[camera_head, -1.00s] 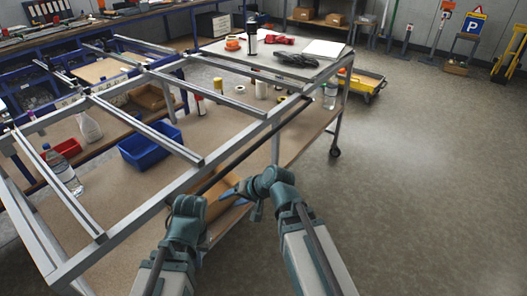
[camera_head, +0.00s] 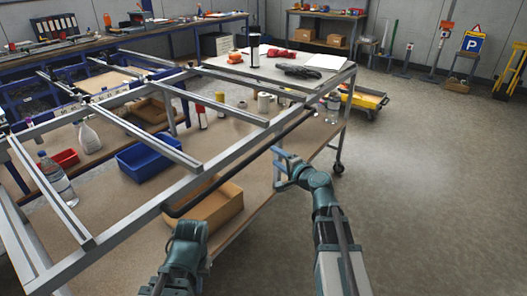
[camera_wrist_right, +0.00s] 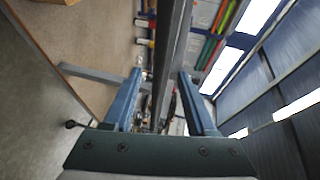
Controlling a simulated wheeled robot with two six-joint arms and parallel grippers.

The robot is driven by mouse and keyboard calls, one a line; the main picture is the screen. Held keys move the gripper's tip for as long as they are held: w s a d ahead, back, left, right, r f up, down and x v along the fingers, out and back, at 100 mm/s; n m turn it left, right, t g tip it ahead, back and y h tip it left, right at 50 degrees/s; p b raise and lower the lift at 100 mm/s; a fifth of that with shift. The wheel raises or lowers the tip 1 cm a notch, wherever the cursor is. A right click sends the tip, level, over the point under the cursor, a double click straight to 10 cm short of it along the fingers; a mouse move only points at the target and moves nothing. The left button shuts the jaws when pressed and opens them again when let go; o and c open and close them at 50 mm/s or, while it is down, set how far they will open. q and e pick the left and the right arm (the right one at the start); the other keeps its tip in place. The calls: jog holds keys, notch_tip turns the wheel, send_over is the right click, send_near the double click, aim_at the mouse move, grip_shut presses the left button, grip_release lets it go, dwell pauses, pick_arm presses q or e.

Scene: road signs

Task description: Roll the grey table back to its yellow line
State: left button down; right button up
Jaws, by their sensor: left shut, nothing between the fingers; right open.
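The grey table (camera_head: 110,262) is a wheeled frame with open cross rails, a lower shelf and a dark handle bar (camera_head: 240,161) along its near side. It fills the left and middle of the head view. My right gripper (camera_head: 280,160) is open at the right half of the bar. In the right wrist view a dark bar (camera_wrist_right: 168,60) runs between the spread fingers (camera_wrist_right: 160,105); I cannot tell whether they touch it. My left gripper (camera_head: 188,232) is shut and empty near the bar's left end, its fingertips hard to make out. No yellow line shows.
The table carries a blue bin (camera_head: 150,160), a cardboard box (camera_head: 210,206), bottles and a top panel (camera_head: 225,62) with gloves and a flask. A yellow cart (camera_head: 365,98) is behind. The floor (camera_head: 430,190) to the right is clear.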

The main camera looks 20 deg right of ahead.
aim_at(265, 150)
jog(key=b+x, duration=0.1)
jog(key=x, duration=0.8)
jog(key=shift+w+a, duration=0.1)
jog(key=shift+w, duration=0.1)
grip_shut()
dwell(1.1)
